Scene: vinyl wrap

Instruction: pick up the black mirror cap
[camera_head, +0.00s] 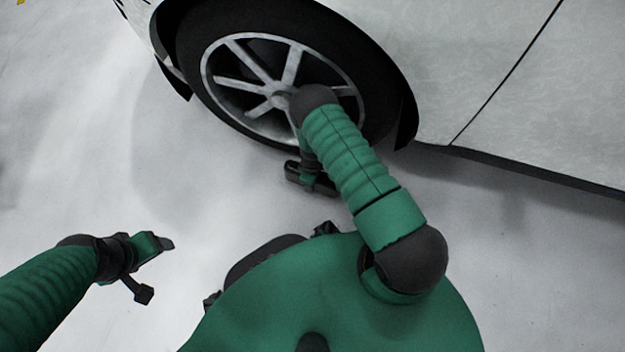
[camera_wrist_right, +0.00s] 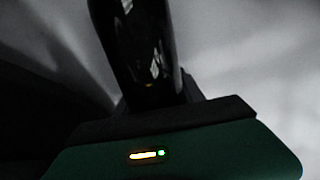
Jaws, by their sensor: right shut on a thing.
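A glossy black piece, which looks like the black mirror cap (camera_wrist_right: 138,45), stands up from the jaws of my right gripper (camera_wrist_right: 152,103) in the right wrist view. My right gripper is shut on it. In the head view the right gripper hangs below my forearm, in front of the car's wheel, mostly hidden by the arm. A dark shape shows there, but I cannot tell cap from gripper. My left gripper (camera_head: 155,268) is open and empty over the pale floor at the lower left.
A white car stands at the back, with its tyre (camera_head: 385,95) and silver spoked rim (camera_head: 240,62) close beyond my right arm. Its body side (camera_head: 500,90) and lower sill run to the right. The pale floor (camera_head: 90,150) is clear at the left.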

